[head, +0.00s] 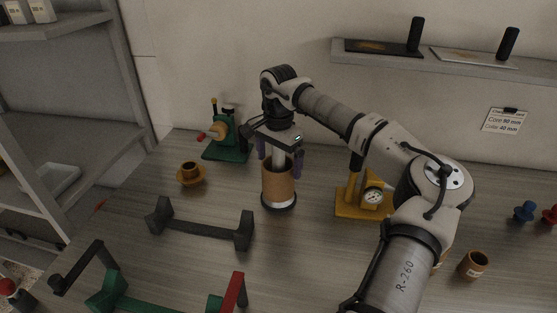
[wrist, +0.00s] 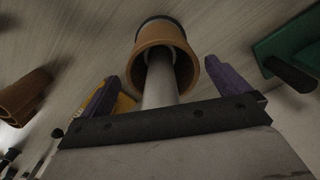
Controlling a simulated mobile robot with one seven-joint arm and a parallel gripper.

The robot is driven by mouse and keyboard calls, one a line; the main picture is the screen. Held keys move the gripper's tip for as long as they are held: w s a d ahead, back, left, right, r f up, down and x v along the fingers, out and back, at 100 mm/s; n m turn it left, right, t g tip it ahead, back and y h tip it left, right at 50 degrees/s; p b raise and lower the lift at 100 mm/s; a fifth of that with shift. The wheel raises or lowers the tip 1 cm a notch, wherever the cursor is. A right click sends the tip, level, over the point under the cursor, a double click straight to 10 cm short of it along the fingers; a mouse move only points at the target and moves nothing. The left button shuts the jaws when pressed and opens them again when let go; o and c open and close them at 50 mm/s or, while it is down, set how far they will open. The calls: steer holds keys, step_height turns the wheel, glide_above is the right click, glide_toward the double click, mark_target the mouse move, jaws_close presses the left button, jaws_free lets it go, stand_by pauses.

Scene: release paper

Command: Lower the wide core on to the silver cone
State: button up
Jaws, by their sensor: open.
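The wide core (head: 278,188), a brown cardboard tube, stands upright around a silver post on a black round base. A band of the silver cone (head: 279,204) shows below the core, above the base. In the wrist view the core (wrist: 160,33) shows its open end with the silver post (wrist: 160,80) coming out through it towards me. My gripper (head: 280,166) is above the core, its purple fingers open on either side of the post. The fingers (wrist: 168,88) are apart from the core in the wrist view. Contact inside the core is hidden.
A yellow stand with a gauge (head: 368,197) is to the right. A dark cradle (head: 200,229) lies front left. A small brown tube (head: 473,265) stands at right.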

step_height(320, 180, up, 14)
steer(key=shift+f+b, duration=0.2)
steer(key=shift+b, duration=0.8)
steer(key=shift+f, duration=0.1)
